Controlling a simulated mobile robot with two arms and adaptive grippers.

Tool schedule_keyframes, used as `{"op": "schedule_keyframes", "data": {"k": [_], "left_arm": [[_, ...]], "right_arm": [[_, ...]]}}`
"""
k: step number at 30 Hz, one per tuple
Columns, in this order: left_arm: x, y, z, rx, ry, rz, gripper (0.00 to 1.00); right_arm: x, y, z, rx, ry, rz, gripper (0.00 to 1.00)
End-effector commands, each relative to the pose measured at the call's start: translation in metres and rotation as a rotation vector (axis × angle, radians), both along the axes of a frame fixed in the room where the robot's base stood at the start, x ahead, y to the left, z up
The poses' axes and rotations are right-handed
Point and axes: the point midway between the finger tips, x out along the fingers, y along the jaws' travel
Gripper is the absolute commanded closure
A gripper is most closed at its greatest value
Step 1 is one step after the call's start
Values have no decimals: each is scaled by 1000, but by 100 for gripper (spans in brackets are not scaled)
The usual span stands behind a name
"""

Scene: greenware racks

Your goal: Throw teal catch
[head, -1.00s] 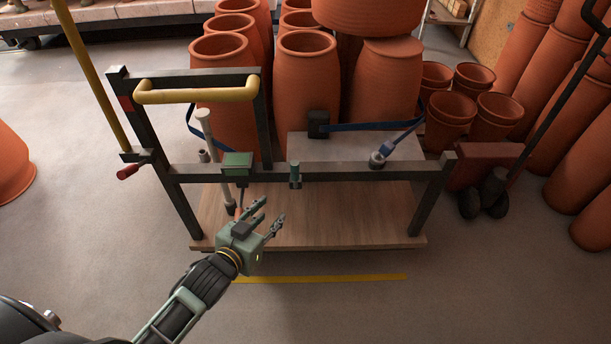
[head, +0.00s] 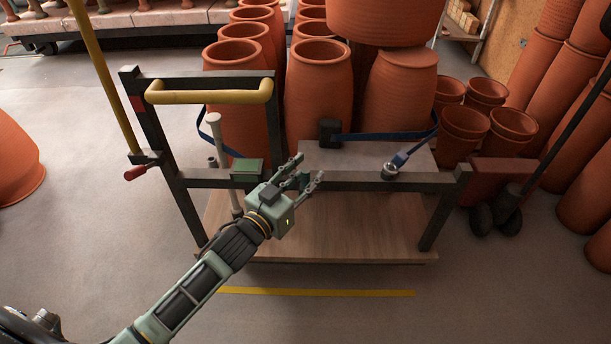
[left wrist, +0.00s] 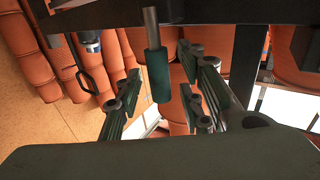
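The teal catch (left wrist: 157,75) is a small dark teal cylinder with a bare metal pin at its top end in the left wrist view. It sits at the cart's dark front rail (head: 370,181), and in the head view my fingers mostly cover it. My left gripper (head: 309,168) is open at the rail. In the left wrist view the catch stands between its two fingers, with a gap on each side. My right gripper is not in view.
A green box (head: 246,168) sits on the rail just left of my gripper. A yellow handle (head: 208,95) rises above it. Tall clay pots (head: 319,85) stand behind the rail, and a blue strap (head: 385,136) crosses in front of them. The wooden deck (head: 340,230) is clear.

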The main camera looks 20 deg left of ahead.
Motion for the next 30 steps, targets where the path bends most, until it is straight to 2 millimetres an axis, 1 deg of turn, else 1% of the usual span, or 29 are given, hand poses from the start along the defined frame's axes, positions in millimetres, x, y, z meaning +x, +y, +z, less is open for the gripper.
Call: {"op": "schedule_keyframes", "data": {"k": [8,18,21,30], "left_arm": [[2,-1,-1,1,2,0,64],[1,-1,-1,1,2,0,93],[1,-1,-1,1,2,0,100],[1,-1,-1,0,2,0,100]], "right_arm": [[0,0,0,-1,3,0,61],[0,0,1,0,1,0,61],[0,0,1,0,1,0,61],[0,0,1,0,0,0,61]]}}
